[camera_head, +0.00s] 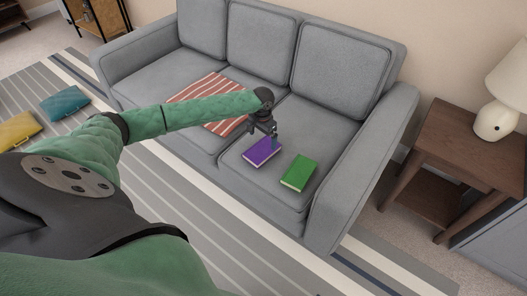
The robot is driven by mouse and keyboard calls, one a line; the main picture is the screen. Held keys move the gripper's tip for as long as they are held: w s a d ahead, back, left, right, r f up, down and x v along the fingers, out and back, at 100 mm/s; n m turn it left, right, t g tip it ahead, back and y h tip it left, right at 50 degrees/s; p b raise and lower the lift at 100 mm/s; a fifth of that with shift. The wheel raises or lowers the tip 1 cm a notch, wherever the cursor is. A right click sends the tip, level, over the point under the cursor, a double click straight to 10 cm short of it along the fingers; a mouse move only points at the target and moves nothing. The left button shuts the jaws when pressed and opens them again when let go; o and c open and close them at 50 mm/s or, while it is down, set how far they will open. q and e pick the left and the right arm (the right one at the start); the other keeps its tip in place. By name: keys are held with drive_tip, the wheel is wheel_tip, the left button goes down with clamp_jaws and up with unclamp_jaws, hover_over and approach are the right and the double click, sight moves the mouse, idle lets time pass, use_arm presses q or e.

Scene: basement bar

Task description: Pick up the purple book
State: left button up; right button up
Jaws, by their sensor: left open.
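The purple book (261,151) lies flat on the front part of the grey sofa's right-hand seat cushion. My left arm reaches in from the left, and my left gripper (270,138) points down right over the book's far right part. The gripper is open. It hides a little of the book, and I cannot tell whether its fingertips touch the cover. My right gripper is not in view.
A green book (298,172) lies just right of the purple one on the grey sofa (335,112). A red striped cloth (208,92) lies on the seat to the left. A wooden side table (455,135) with a lamp (497,118) stands right. Teal (65,103) and yellow (20,130) items lie on the rug.

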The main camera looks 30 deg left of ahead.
sight(262, 149)
use_arm(q)
drive_tip(key=shift+w+a+f, duration=0.1)
drive_tip(key=shift+a+f, duration=0.05)
drive_tip(key=shift+f, duration=1.8)
drive_tip(key=shift+w+a+f, duration=0.1)
drive_tip(key=shift+f, duration=1.8)
drive_tip(key=c, duration=1)
drive_tip(key=shift+o, duration=0.2)
drive_tip(key=shift+r, duration=0.1)
